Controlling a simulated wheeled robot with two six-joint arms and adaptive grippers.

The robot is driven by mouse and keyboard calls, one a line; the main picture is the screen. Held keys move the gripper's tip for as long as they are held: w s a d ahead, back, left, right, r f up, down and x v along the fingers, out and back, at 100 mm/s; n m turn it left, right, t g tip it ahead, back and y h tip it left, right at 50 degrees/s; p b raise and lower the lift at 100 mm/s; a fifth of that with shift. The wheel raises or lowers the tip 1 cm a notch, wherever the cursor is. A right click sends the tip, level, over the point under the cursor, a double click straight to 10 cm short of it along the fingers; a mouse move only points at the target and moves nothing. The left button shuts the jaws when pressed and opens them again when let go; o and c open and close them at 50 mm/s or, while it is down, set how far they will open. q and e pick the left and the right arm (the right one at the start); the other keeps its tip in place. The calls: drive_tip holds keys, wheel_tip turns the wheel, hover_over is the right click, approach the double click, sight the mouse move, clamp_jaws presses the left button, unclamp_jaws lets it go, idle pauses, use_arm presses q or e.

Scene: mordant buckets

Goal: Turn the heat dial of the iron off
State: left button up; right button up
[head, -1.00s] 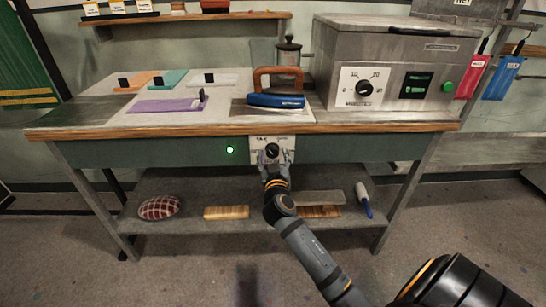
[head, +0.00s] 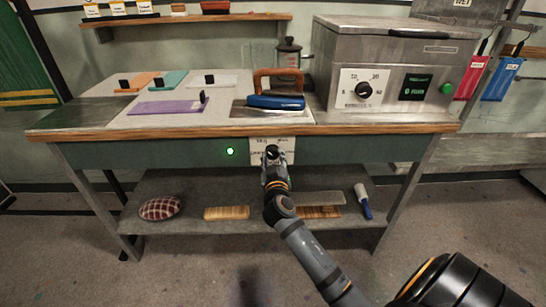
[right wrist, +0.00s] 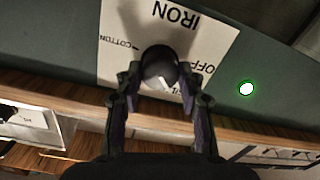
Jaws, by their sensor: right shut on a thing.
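The iron's heat dial (head: 272,151) is a dark round knob on a white plate (head: 287,146) at the front of the workbench. In the right wrist view the dial (right wrist: 157,66) sits between my fingers, with a pale mark on its face. The plate around it reads IRON, COTTON and OFF, upside down and partly hidden. I cannot tell exactly which word the mark points to. My right gripper (head: 273,160) is shut on the dial, one finger each side; it also shows in the right wrist view (right wrist: 160,82). The blue iron (head: 276,101) with a brown handle rests on the bench top above.
A green lamp (head: 230,151) glows left of the plate. A metal box with another dial (head: 363,90) stands on the bench at right. The wooden bench edge (head: 200,134) runs just above the plate. The lower shelf (head: 185,187) holds several items.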

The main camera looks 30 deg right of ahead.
drive_tip(key=n+p, duration=0.3)
drive_tip(key=n, duration=0.3)
drive_tip(key=shift+r, duration=0.1)
drive_tip(key=n+p, duration=0.1)
drive_tip(key=n, duration=0.2)
drive_tip(key=shift+g+p, duration=0.3)
drive_tip(key=shift+p, duration=0.05)
use_arm(q)
drive_tip(key=s+a+f+p, duration=0.1)
drive_tip(key=s+a+f, duration=0.1)
drive_tip(key=s+f, duration=0.6)
drive_tip(key=shift+s+a, duration=0.3)
drive_tip(key=shift+s, duration=0.45)
use_arm(e)
drive_tip(key=shift+n, duration=1.5)
use_arm(q)
drive_tip(key=shift+s, duration=0.1)
use_arm(e)
drive_tip(key=o, duration=1.2)
drive_tip(key=shift+a, duration=0.1)
drive_tip(key=shift+c, duration=0.2)
